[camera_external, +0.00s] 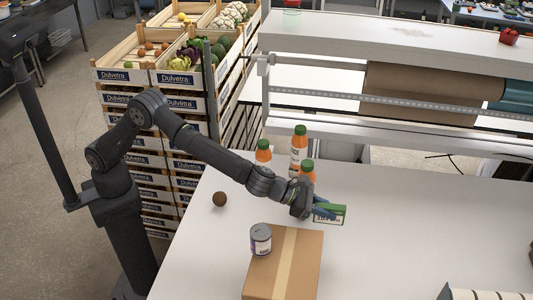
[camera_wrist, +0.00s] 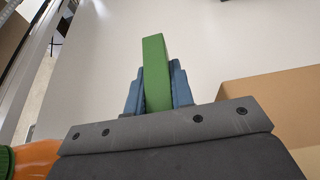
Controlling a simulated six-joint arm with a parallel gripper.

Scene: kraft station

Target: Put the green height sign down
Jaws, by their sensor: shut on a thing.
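The green height sign (camera_external: 329,213) is a small block with a green top and a pale printed face. My gripper (camera_external: 318,209) is shut on it and holds it just behind the cardboard box. In the wrist view the green sign (camera_wrist: 156,72) stands between the two blue fingers of my gripper (camera_wrist: 157,88), with the white table beyond it. I cannot tell whether the sign touches the table or is a little above it.
A cardboard box (camera_external: 291,262) with a grey-lidded can (camera_external: 260,239) on it is in front. Several orange bottles with green caps (camera_external: 299,148) stand behind my gripper. A brown round fruit (camera_external: 219,199) lies at left.

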